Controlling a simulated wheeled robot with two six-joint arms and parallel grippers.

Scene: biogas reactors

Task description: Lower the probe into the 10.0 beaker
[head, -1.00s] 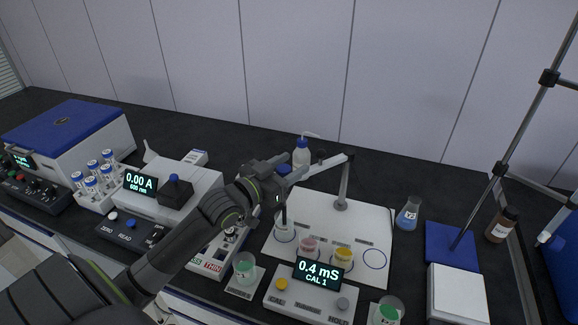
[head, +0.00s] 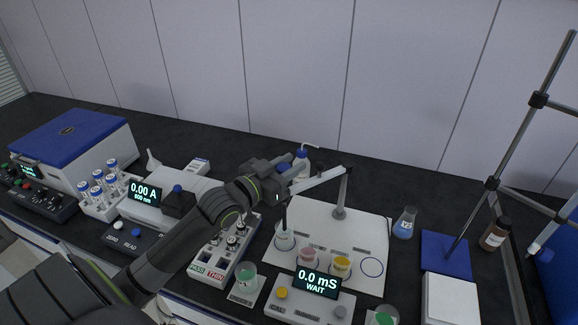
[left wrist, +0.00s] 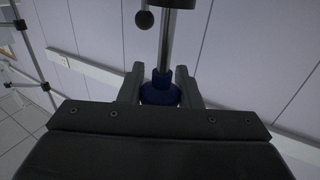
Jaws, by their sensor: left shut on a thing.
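My left gripper (head: 272,180) is shut on the probe, around its blue cap (head: 283,168), which also shows between the fingers in the left wrist view (left wrist: 160,92). The dark probe shaft (head: 285,214) hangs upright over the leftmost beaker (head: 284,240) on the white board. I cannot tell whether its tip is inside that beaker. A pink beaker (head: 306,257) and a yellow beaker (head: 341,266) stand to its right. The beaker labels are too small to read, so I cannot tell which is 10.0. My right gripper is not in view.
The meter (head: 316,284) in front reads 0.0 mS WAIT. A jointed holder arm (head: 322,178) runs from the probe to a post on the white board (head: 372,225). The rightmost ring on the board is empty.

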